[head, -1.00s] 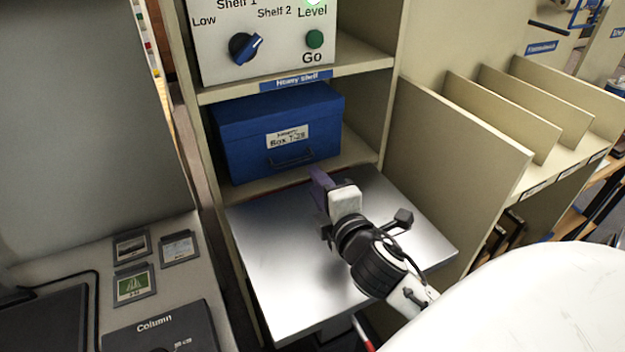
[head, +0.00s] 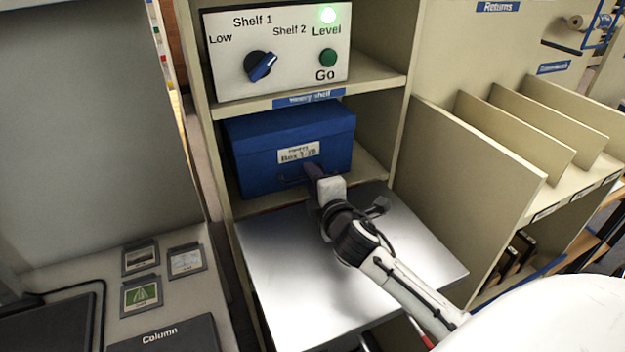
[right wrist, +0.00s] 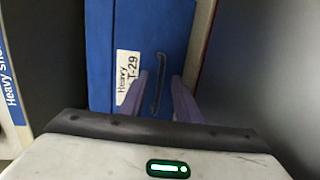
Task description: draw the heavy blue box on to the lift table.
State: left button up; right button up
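The heavy blue box (head: 250,150) sits on the shelf marked "Heavy shelf", with a white label and a dark handle on its front. The bare metal lift table (head: 290,275) lies just in front of that shelf. My right gripper (head: 310,174) reaches over the table to the box front. In the right wrist view its two purple fingers (right wrist: 160,100) are apart, one on each side of the handle (right wrist: 158,82). I cannot tell whether they touch the box. The head view hides part of the handle behind the gripper. My left gripper is not in view.
Above the box is a control panel (head: 300,85) with a blue knob (head: 262,66), a green Go button (head: 327,57) and a lit green Level lamp (head: 328,15). A beige side panel (head: 470,190) stands right of the table. A desk with small cards (head: 140,295) is at left.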

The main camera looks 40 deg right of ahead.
grip_shut()
dwell(1.4)
